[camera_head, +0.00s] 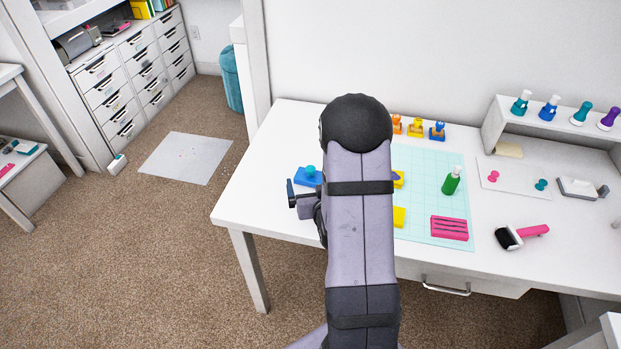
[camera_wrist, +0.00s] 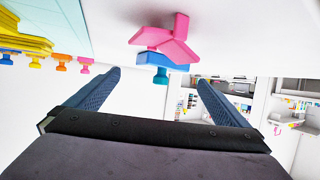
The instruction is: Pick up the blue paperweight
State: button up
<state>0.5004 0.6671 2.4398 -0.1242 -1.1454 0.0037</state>
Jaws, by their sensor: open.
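A blue flat-based piece with a teal knob (camera_head: 303,178), likely the blue paperweight, lies on the desk's left part, just left of my arm in the head view. In the wrist view a blue knobbed piece (camera_wrist: 162,57) shows ahead, between the fingers in the picture, with a pink angular piece (camera_wrist: 168,37) overlapping it. I cannot tell whether those two touch. My gripper (camera_wrist: 158,78) is open and empty, with its two fingers wide apart.
A cutting mat (camera_head: 430,165) right of my arm bears a green bottle (camera_head: 451,182), a pink block (camera_head: 449,228) and yellow pieces (camera_head: 399,216). Small stamps (camera_head: 437,131) stand behind it. A pink-handled roller (camera_head: 510,238) lies farther right. The desk's left corner is clear.

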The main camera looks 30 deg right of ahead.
aim_at(311, 175)
jog(key=shift+a+p+x, duration=0.1)
jog(key=shift+p+x, duration=0.25)
jog(key=shift+x, duration=1.3)
jog(key=shift+a+p+x, duration=0.15)
jog(key=shift+p+x, duration=0.2)
jog(key=shift+x, duration=1.3)
jog(key=shift+w+r, duration=0.1)
jog(key=shift+r, duration=0.05)
jog(key=c, duration=1.3)
jog(key=shift+o, duration=0.2)
jog(key=shift+r, duration=0.1)
jog(key=shift+r, duration=4.9)
